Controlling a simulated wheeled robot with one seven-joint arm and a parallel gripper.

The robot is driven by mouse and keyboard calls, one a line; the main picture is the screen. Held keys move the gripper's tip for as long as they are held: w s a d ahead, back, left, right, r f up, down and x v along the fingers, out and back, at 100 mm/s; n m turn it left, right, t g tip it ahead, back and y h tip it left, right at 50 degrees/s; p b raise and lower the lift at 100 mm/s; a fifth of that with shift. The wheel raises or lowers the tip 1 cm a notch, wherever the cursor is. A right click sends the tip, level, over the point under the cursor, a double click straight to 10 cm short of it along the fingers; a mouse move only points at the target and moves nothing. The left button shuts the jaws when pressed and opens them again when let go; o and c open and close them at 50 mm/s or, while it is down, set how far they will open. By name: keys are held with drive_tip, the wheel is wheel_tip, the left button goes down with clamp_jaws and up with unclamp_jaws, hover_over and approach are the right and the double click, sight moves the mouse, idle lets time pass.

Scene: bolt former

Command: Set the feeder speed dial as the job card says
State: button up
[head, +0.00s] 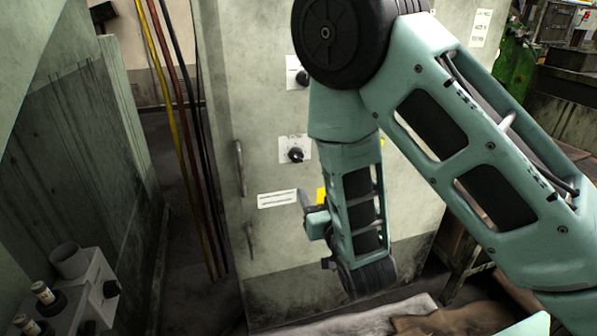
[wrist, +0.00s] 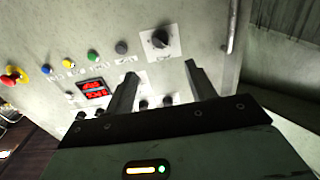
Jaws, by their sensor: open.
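In the wrist view a black rotary dial (wrist: 160,40) sits on a white plate on the pale cabinet face. My gripper (wrist: 161,70) is open and empty, its two fingers pointing at the panel just below this dial, with no visible contact. More dark knobs (wrist: 167,100) show between the fingers, partly hidden. In the head view two black dials on white plates, an upper one (head: 301,77) and a lower one (head: 295,154), are on the cabinet's front. I cannot read which dial is the feeder speed. A paper sheet with print (head: 481,28) is on the cabinet at upper right, unreadable.
A red display (wrist: 93,88), a red mushroom button (wrist: 14,77) and coloured buttons (wrist: 70,64) lie left on the panel. Vertical handles (head: 239,167) are on the cabinet (head: 250,110). Yellow and dark cables (head: 180,120) hang left.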

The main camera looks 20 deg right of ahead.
sight(299, 159)
drive_tip(key=w+b, duration=0.6)
drive_tip(key=w, duration=0.9)
drive_tip(key=shift+w, duration=0.2)
drive_tip(key=c, duration=1)
